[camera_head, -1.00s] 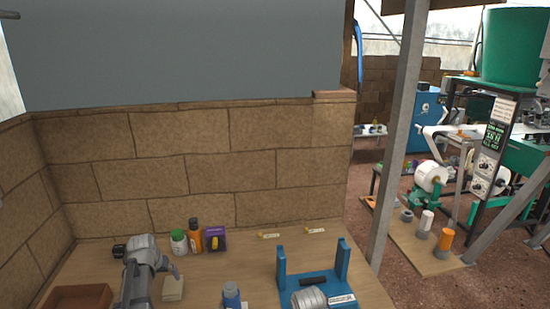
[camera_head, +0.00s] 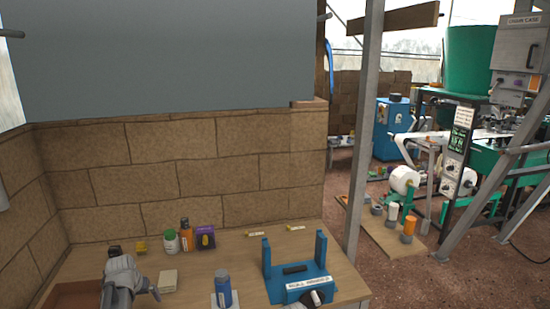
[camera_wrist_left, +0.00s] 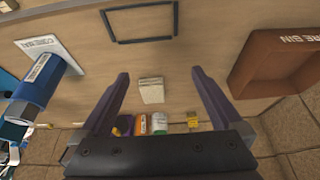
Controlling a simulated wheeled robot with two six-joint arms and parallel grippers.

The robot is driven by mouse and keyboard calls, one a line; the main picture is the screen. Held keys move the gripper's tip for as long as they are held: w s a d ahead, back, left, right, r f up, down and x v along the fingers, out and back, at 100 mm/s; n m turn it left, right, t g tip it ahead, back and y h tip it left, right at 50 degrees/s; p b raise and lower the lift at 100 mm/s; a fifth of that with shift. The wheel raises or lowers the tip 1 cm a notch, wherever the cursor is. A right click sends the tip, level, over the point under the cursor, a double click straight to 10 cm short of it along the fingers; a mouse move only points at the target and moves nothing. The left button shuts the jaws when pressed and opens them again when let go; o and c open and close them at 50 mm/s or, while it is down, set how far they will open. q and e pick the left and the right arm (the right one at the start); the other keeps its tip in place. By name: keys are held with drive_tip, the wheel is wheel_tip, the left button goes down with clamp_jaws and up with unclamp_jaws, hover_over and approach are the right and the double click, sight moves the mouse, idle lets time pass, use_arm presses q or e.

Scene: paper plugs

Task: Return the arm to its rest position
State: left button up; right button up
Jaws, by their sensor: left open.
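My left arm (camera_head: 118,276) comes in at the lower left of the head view. My left gripper (camera_head: 153,292) is at its end, just left of a small beige block (camera_head: 168,281) on the table. In the left wrist view, the two dark fingers of the gripper (camera_wrist_left: 159,76) are spread wide with nothing held. The beige block shows between and beyond them in that view (camera_wrist_left: 151,92), apart from both.
A brown bin (camera_wrist_left: 272,62) lies beside the left arm. A blue bottle (camera_head: 223,289) and a blue roll winder (camera_head: 300,292) stand to the right. A green-and-white jar (camera_head: 171,242), an orange bottle (camera_head: 186,235) and a purple box (camera_head: 205,238) stand near the brick wall.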

use_arm(q)
drive_tip(key=s+d+f+m+g, duration=0.1)
drive_tip(key=s+d, duration=0.2)
drive_tip(key=d, duration=0.7)
drive_tip(key=s+d+m+g, duration=0.1)
drive_tip(key=s+d+m, duration=0.15)
drive_tip(key=d, duration=0.65)
drive_tip(key=s+d+m+g, duration=0.2)
drive_tip(key=s+d+m, duration=0.1)
drive_tip(key=s+d, duration=1.3)
drive_tip(key=shift+s+d+f+g, duration=0.25)
drive_tip(key=shift+s+d+g, duration=0.05)
drive_tip(key=shift+d, duration=0.1)
